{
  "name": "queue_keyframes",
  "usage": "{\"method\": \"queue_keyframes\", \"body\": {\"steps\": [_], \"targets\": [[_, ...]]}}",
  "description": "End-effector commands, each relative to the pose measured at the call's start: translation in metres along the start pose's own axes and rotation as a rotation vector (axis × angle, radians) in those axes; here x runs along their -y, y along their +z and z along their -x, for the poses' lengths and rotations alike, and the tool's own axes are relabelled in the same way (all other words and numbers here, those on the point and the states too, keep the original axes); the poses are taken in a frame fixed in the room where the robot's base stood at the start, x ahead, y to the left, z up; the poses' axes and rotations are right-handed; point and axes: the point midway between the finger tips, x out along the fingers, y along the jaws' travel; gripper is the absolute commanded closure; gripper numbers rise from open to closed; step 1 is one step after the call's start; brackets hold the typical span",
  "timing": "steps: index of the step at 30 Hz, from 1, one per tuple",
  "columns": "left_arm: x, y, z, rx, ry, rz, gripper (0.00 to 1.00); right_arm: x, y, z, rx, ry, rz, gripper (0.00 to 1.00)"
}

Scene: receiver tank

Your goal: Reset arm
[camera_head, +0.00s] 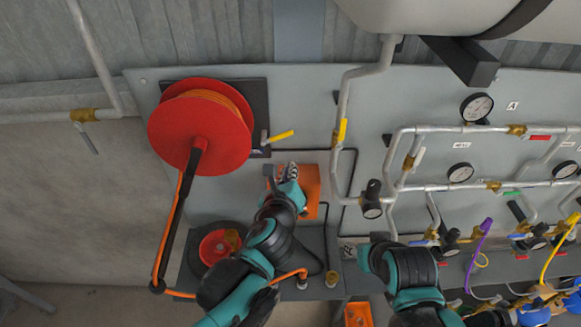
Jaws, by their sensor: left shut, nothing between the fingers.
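My left arm reaches up from the bottom centre, and its left gripper (291,170) is shut and empty. It is in front of an orange box-like part (311,192) on the grey panel; I cannot tell whether they touch. My right arm shows as black and teal links at the bottom right of centre. Its gripper is not visible.
A red hose reel (199,125) stands left of the gripper, beside a yellow-handled valve (279,136). Pipes with a yellow lever (342,131) run to the right. Gauges (476,107) and colored hoses (482,240) fill the right side. A tank (430,14) overhangs the top.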

Motion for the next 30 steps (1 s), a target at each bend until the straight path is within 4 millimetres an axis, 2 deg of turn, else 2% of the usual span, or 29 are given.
{"method": "queue_keyframes", "body": {"steps": [11,14,17,20,21,24,27,30], "targets": [[-0.002,-0.001,-0.001,0.0,0.003,0.009,1.0,0.0,0.001,-0.001,0.0,0.0,0.0,0.59],[-0.023,-0.006,-0.001,-0.006,0.041,0.117,1.0,0.0,0.007,-0.01,0.0,0.0,0.0,0.59],[-0.073,-0.02,0.002,-0.011,0.138,0.399,1.0,0.0,0.022,-0.031,0.0,0.0,0.0,0.59],[-0.142,-0.048,0.014,0.007,0.282,0.834,1.0,0.0,0.043,-0.059,0.0,0.0,0.0,0.59],[-0.169,-0.062,0.021,0.026,0.344,1.029,1.0,0.0,0.051,-0.071,0.0,0.0,0.0,0.59],[-0.225,-0.101,0.042,0.098,0.494,1.506,1.0,0.0,0.07,-0.097,0.0,0.0,0.0,0.59],[-0.263,-0.139,0.063,0.192,0.621,1.928,1.0,0.0,0.085,-0.119,0.0,0.0,0.0,0.59],[-0.285,-0.169,0.08,0.284,0.719,2.254,1.0,0.0,0.096,-0.134,0.0,0.0,0.0,0.59]]}}
